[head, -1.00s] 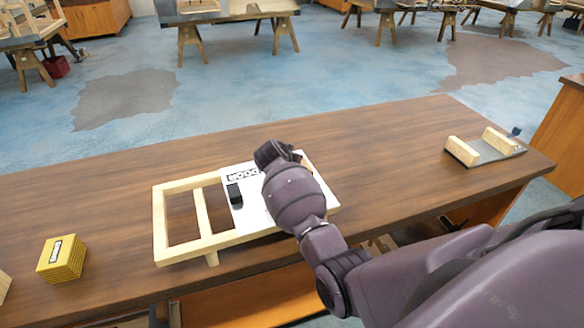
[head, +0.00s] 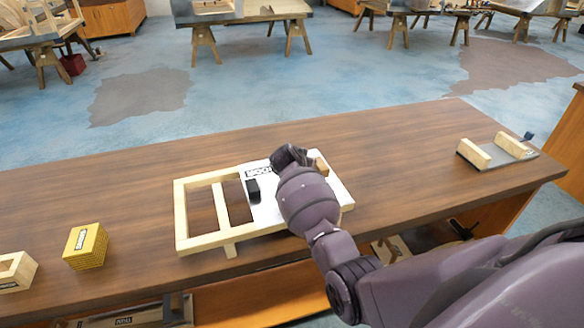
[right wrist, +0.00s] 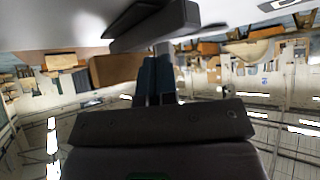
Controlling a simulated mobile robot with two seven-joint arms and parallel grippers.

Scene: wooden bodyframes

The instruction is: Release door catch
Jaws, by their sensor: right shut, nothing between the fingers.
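A pale wooden frame (head: 182,215) lies on the bench with a white panel (head: 262,212) on its right part. The panel carries a printed label and a black block (head: 252,190). A small wooden piece (head: 320,166) shows at the panel's right side, just behind my right arm. My right arm reaches over the panel and hides part of it and the right gripper in the head view. In the right wrist view, my right gripper (right wrist: 157,72) is shut and empty, below a dark bar (right wrist: 150,25) and beside a brown block (right wrist: 113,69). I cannot tell whether it touches them. My left gripper is out of view.
The wooden bench (head: 400,150) is clear behind and right of the frame. A grey holder with two wooden blocks (head: 497,150) is at the right end.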

